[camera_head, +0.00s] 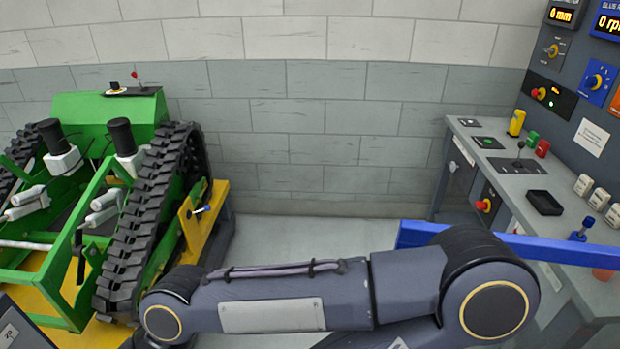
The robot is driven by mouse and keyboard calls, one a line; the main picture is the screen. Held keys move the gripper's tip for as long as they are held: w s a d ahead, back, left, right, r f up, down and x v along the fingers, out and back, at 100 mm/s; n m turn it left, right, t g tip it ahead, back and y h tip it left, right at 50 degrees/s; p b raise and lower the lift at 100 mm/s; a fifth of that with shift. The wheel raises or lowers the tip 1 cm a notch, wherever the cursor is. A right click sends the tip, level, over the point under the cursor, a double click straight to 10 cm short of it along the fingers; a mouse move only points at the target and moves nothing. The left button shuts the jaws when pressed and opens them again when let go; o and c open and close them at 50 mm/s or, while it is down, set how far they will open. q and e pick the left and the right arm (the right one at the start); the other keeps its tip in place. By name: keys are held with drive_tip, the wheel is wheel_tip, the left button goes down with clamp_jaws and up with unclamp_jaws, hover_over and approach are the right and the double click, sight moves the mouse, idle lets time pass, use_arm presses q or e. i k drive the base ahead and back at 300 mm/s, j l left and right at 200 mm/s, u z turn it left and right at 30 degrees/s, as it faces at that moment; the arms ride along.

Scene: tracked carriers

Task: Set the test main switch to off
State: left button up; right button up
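Red-and-yellow rotary switches show in the head view. One is on the upright panel at the right (538,93), on a black plate with a small lit light. Another is on the side of the grey desk (484,205). No label readable here tells which is the test main switch, and their exact settings are too small to read. One of my arms lies across the bottom of the view, its elbow at the lower right. Neither gripper is in view.
A green tracked carrier (108,227) stands at the left on a yellow base. The grey desk (470,150) holds a joystick (520,150), a black tray (544,203) and coloured buttons. A blue bar (412,235) crosses in front of the desk. Clear floor (300,235) lies between.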

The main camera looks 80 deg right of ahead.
sight(482, 205)
drive_tip(key=i+l+u, duration=0.1)
drive_tip(key=l+u, duration=0.5)
drive_tip(key=u, duration=0.15)
drive_tip(key=l+z, duration=0.4)
drive_tip(key=l, duration=0.5)
drive_tip(key=i+l+z, duration=0.1)
drive_tip(key=l+z, duration=0.3)
drive_tip(key=l, duration=0.45)
drive_tip(key=l+z, duration=0.45)
drive_tip(key=l, duration=0.2)
drive_tip(key=i+l+z, duration=0.15)
drive_tip(key=l+z, duration=0.25)
drive_tip(key=l, duration=0.2)
drive_tip(key=l+z, duration=0.1)
drive_tip(key=z, duration=0.85)
drive_tip(key=i+l+z, duration=0.1)
drive_tip(key=z, duration=0.4)
drive_tip(key=l+z, duration=0.1)
drive_tip(key=z, duration=0.4)
drive_tip(key=i+z, duration=0.1)
drive_tip(key=z, duration=0.85)
drive_tip(key=i+z, duration=0.1)
drive_tip(key=z, duration=0.4)
